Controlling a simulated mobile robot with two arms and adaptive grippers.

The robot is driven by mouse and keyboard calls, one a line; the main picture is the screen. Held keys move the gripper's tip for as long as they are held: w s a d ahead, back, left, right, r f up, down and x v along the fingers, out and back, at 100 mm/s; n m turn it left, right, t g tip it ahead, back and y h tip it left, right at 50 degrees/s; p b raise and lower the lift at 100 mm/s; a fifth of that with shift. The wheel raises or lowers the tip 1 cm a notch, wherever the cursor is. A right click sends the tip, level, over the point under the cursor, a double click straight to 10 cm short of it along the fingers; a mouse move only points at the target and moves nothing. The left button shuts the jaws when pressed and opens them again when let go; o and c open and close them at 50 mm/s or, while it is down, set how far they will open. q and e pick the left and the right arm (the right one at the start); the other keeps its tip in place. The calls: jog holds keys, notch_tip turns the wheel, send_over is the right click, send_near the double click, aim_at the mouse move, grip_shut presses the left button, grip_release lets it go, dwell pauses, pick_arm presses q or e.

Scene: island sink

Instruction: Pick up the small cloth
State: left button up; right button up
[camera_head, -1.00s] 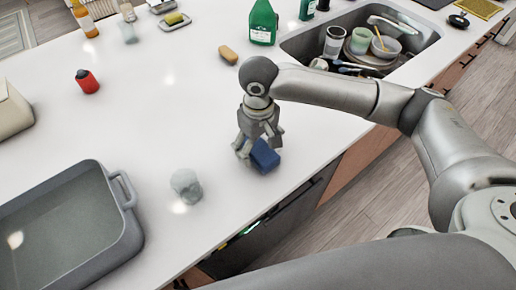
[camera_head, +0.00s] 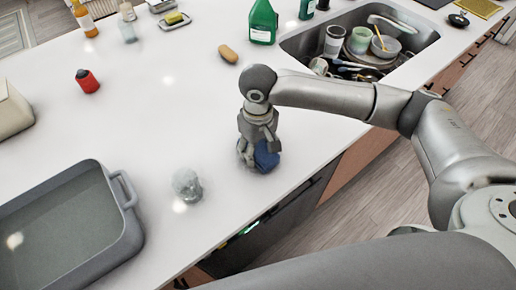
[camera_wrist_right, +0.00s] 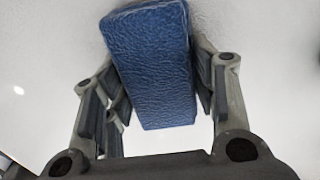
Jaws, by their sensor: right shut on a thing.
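The small cloth (camera_head: 267,158) is a thick, folded blue block near the front edge of the white counter. My right gripper (camera_head: 256,153) points down over it and is shut on it. In the right wrist view, the blue cloth (camera_wrist_right: 153,65) lies between the two fingers, with its textured face showing. I cannot tell whether it is clear of the counter. In the head view, the fingers hide its left part. My left gripper is not in view.
A translucent cup-like thing (camera_head: 187,184) stands left of the cloth. A large grey basin (camera_head: 127,232) is at the lower left. A sponge (camera_head: 228,53), green bottle (camera_head: 263,24) and sink with dishes (camera_head: 300,46) lie farther back. The counter's middle is clear.

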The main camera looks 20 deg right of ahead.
jog(key=shift+r, duration=0.1)
jog(key=shift+r, duration=0.25)
notch_tip(320, 180, up, 2)
jog(key=shift+r+b, duration=0.1)
jog(key=shift+b, duration=0.45)
jog(key=s+r, duration=0.4)
jog(key=r, duration=0.1)
jog(key=shift+s+r, duration=0.15)
jog(key=shift+r, duration=0.1)
jog(key=s+r, duration=0.4)
jog(key=s, duration=0.5)
jog(key=shift+s+d+r, duration=0.2)
jog(key=shift+s+r, duration=0.1)
jog(key=shift+s, duration=0.05)
